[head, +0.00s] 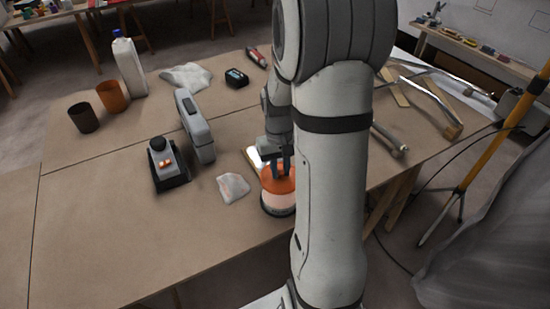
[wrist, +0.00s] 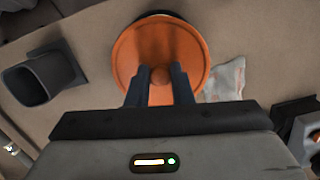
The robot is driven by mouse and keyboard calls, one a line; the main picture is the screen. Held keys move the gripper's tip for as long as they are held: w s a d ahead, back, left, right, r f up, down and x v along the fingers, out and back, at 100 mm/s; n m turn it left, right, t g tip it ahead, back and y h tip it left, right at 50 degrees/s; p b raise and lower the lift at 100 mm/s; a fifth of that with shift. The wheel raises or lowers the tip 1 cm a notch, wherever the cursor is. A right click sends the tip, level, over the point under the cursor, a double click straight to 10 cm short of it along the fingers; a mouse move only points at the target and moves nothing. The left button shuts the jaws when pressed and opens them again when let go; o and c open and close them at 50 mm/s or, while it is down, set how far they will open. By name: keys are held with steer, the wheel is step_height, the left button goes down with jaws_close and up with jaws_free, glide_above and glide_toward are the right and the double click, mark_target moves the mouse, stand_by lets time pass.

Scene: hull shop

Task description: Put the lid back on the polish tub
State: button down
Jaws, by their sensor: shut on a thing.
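The orange lid (head: 270,181) has a small round knob (wrist: 160,75) in its middle. My gripper (head: 281,166) is shut on this knob, with one dark finger on each side of it in the wrist view. The polish tub (head: 278,201) is pale with a dark base and stands near the table's front edge. In the wrist view the lid (wrist: 133,48) hides nearly all of the tub.
A crumpled white rag (head: 232,187) lies just left of the tub. A sander-like tool (head: 168,172) and a grey upright device (head: 196,127) stand further left. In the wrist view a dark grey container (wrist: 37,82) stands to the left. My arm hides part of the table.

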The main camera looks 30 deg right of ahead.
mark_target(280, 183)
steer(key=shift+f+b, duration=2.35)
steer(key=shift+f, duration=0.85)
steer(key=shift+s+f, duration=0.15)
steer(key=c, duration=0.7)
jaws_free()
steer(key=shift+r+p, duration=2.7)
steer(key=shift+r, duration=0.9)
steer(key=shift+c, duration=0.6)
